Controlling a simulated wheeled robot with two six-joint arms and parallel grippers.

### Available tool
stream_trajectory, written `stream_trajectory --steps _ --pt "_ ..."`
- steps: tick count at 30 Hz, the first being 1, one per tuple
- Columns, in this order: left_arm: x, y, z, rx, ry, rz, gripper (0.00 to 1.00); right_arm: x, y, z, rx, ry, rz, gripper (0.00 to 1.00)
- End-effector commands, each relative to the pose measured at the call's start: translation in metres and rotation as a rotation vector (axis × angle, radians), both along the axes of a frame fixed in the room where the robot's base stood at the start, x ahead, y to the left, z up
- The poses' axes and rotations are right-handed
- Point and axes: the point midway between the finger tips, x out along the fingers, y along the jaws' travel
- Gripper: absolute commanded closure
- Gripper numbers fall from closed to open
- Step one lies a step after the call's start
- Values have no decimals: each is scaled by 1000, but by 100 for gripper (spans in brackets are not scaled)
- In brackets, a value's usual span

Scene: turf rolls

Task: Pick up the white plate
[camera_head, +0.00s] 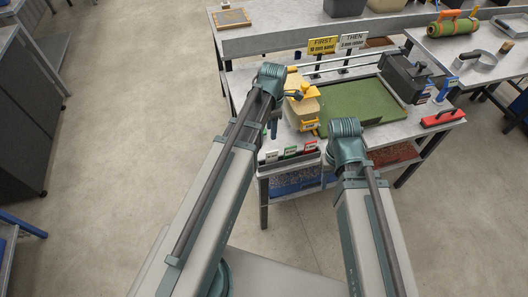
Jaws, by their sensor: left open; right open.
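A small white card-like piece (272,156) stands at the near left corner of the workbench. I cannot tell whether it is the white plate; no round white plate shows. Beside it are a small green-marked card (290,152) and a red-marked card (310,147). My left gripper (275,128) hangs below its wrist over the bench's left edge, just above the white card, open and apparently empty.
A dark box (402,78) stands at right, a red-handled tool (442,118) in front. The floor at left is clear.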

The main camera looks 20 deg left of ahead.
Motion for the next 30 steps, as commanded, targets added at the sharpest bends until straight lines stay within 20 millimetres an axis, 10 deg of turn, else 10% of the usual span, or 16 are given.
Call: stream_trajectory --steps 30 --pt "0 -1 -88 -1 -1 6 55 0 0 -88 0 0 -1 50"
